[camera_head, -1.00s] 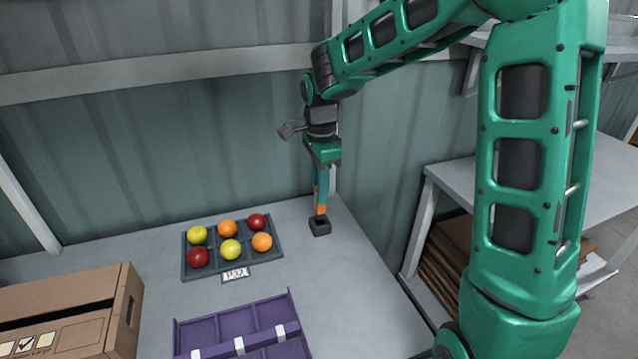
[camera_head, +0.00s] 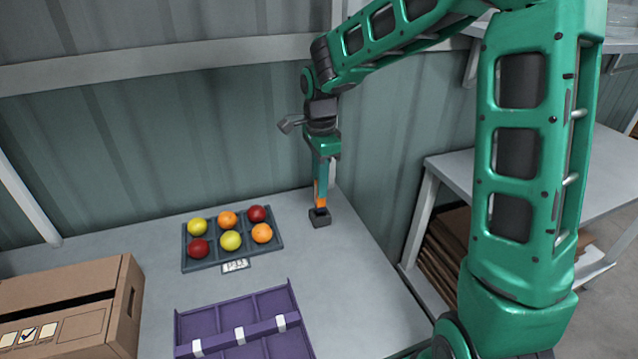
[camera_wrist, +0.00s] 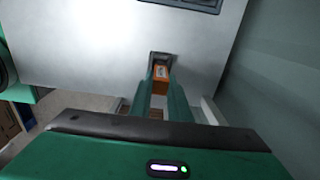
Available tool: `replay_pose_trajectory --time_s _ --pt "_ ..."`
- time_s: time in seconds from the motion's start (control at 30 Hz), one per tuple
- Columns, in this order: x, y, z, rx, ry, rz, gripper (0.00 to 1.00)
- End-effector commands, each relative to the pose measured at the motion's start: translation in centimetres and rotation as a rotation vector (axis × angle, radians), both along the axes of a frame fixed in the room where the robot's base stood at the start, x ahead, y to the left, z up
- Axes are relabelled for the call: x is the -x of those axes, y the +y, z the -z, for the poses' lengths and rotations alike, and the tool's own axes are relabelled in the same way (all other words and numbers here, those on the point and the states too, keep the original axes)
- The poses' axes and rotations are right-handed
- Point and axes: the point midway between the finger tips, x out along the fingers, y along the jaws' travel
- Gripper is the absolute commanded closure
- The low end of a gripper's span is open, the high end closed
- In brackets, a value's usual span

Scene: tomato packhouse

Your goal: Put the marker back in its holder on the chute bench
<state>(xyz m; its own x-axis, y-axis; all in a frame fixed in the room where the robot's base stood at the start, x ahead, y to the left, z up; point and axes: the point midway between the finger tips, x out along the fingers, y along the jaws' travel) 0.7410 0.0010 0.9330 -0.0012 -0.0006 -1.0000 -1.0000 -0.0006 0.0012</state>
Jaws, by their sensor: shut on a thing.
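My gripper (camera_head: 321,190) points down over the small dark square holder (camera_head: 320,219) near the back right corner of the chute bench. It is shut on the orange marker (camera_head: 321,197), which stands about upright with its lower end at the holder's mouth. In the wrist view the marker (camera_wrist: 160,73) shows between my teal fingers, in line with the holder (camera_wrist: 162,57). I cannot tell how deep the marker sits in it. The fingers hide much of the marker.
A dark tray (camera_head: 189,263) of red, orange and yellow tomatoes lies left of the holder. A purple divided tray (camera_head: 205,320) is nearer, and a cardboard box (camera_head: 60,285) is at the left. The corrugated wall (camera_head: 200,140) stands close behind; the bench's right edge is near.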

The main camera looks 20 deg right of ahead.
Motion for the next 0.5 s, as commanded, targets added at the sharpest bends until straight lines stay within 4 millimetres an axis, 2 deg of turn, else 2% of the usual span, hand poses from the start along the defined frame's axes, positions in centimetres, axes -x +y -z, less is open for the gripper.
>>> replay_pose_trajectory --time_s 0.5 --pt "0.00 -0.01 0.78 0.000 0.001 0.000 1.00"
